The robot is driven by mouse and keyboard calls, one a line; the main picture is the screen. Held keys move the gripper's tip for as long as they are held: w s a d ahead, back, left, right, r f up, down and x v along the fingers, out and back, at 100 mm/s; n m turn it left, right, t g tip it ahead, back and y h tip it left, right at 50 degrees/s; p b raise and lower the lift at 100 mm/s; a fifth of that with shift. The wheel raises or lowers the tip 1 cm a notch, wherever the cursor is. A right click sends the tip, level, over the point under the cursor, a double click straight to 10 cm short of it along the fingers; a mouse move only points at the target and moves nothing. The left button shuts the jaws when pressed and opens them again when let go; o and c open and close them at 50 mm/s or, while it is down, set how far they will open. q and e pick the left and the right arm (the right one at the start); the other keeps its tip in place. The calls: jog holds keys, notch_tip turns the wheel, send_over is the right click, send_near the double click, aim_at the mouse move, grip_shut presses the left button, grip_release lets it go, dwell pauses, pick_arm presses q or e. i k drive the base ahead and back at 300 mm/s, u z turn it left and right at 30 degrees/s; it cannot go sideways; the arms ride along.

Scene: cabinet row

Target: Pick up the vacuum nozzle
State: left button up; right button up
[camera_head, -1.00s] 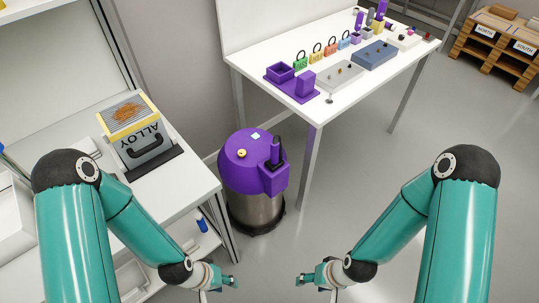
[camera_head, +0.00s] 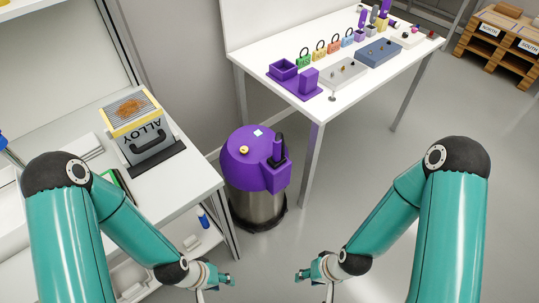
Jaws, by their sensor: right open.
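A vacuum (camera_head: 255,178) with a purple top and a metal canister stands on the floor between the shelf and the white table. A dark upright piece, which looks like the nozzle (camera_head: 278,149), sits in a purple holder on its right side. My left gripper (camera_head: 226,280) is in front of the vacuum, low in the picture and apart from it; its finger opening is too small to tell. My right gripper (camera_head: 302,275) is open, to the right of the left one, and also apart from the vacuum. Nothing shows in either gripper.
A white table (camera_head: 345,100) behind holds a purple holder, several coloured padlocks and grey boxes. A shelf (camera_head: 190,180) at left carries a grey box marked ALLOY (camera_head: 150,140). Pallets (camera_head: 500,45) stand at the far right. The grey floor (camera_head: 340,190) at right is clear.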

aim_at(277, 159)
jog(key=z, duration=0.45)
jog(key=i, duration=0.2)
jog(key=u, duration=2.75)
jog(key=i, duration=0.15)
jog(key=u, duration=0.9)
jog(key=k, duration=1.6)
jog(key=z, duration=1.35)
jog(key=i, duration=0.9)
jog(key=z, duration=0.25)
